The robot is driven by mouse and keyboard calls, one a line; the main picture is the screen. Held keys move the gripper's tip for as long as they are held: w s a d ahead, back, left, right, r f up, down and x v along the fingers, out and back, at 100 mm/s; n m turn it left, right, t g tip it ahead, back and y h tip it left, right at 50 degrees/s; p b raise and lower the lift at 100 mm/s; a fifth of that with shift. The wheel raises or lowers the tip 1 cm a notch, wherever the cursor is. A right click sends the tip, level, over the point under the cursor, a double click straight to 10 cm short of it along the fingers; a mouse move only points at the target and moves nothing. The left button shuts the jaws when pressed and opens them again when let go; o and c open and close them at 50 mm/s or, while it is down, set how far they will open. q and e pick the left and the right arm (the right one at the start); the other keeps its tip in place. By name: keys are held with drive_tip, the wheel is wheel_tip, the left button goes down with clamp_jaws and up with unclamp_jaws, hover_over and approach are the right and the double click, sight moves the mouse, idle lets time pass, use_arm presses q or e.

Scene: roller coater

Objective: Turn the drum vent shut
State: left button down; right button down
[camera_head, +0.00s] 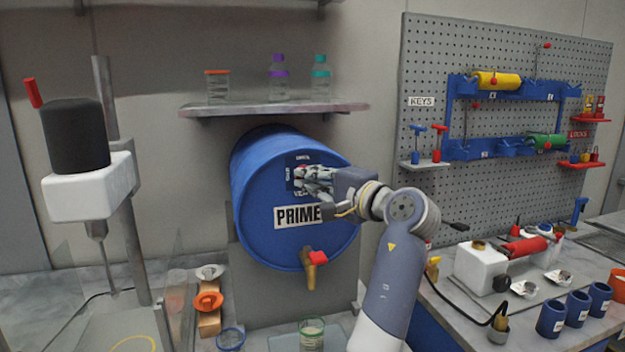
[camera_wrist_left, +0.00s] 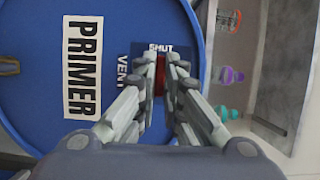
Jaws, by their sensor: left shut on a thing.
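The blue drum (camera_head: 262,225) lies on its side in a stand, its round face toward me with a PRIMER label. On the face is a dark blue vent plate (camera_head: 291,163) marked SHUT and VENT. My left gripper (camera_head: 308,180) is at this plate and covers much of it. In the left wrist view its fingers (camera_wrist_left: 159,78) are closed on a small red vent knob (camera_wrist_left: 159,73), mostly hidden between them, beside the word SHUT. Which way the knob points cannot be told. A brass tap (camera_head: 310,268) with a red handle is below. My right gripper is out of view.
A shelf (camera_head: 270,108) with several bottles is above the drum. A glass jar (camera_head: 312,334) stands below the tap. A mixer (camera_head: 90,180) is at the left. A pegboard (camera_head: 500,110) with rollers and a cluttered bench (camera_head: 470,320) are at the right.

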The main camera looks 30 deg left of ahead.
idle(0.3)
use_arm(q)
drive_tip(key=c, duration=1.7)
unclamp_jaws()
drive_tip(key=shift+s+a, duration=0.1)
drive_tip(key=shift+s, duration=0.05)
drive_tip(key=v, duration=0.7)
drive_tip(key=shift+d, duration=0.25)
